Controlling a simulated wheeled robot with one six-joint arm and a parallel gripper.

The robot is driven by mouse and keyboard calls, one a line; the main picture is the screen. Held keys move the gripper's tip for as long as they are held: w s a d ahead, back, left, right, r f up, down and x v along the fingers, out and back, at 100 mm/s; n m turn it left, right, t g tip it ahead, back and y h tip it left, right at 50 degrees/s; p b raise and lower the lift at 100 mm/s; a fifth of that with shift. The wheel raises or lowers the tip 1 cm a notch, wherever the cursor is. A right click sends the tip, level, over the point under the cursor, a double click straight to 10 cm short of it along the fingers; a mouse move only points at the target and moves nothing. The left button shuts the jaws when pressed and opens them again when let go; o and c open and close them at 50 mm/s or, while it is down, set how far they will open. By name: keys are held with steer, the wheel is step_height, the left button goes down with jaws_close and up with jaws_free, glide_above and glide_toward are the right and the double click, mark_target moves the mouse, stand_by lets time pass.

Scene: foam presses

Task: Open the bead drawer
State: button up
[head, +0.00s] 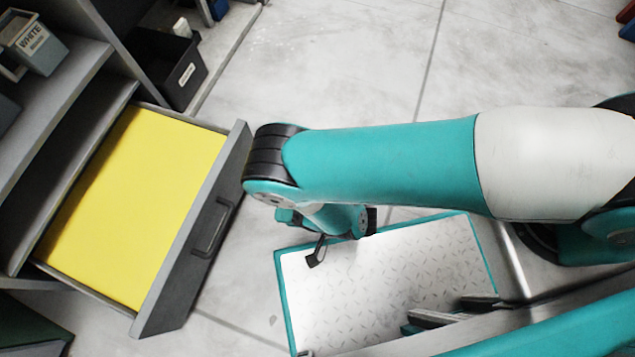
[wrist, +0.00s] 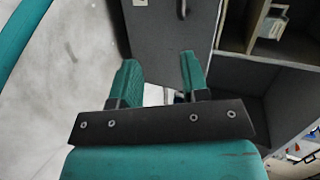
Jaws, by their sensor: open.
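A grey drawer (head: 185,262) stands pulled out from a grey cabinet at the left of the head view. A flat yellow surface (head: 137,205) fills its inside; I cannot tell whether this is beads. A dark handle (head: 212,228) is on its front panel. My gripper (head: 316,252) is to the right of the handle, apart from it, and partly hidden by my arm. In the wrist view my gripper (wrist: 159,60) has its two teal fingers spread with nothing held between them. A grey panel lies beyond them; I cannot tell whether it is the drawer front.
A dark bin (head: 172,68) with a label and a grey container marked WHITE (head: 36,45) sit in the shelving at upper left. The cabinet shelf (head: 60,90) is beside the drawer. The pale floor (head: 350,60) is clear at the top middle.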

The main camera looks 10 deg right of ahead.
steer(key=s+d+f, duration=0.1)
steer(key=d, duration=0.5)
steer(key=shift+d, duration=0.4)
steer(key=shift+f, duration=0.1)
stand_by(0.6)
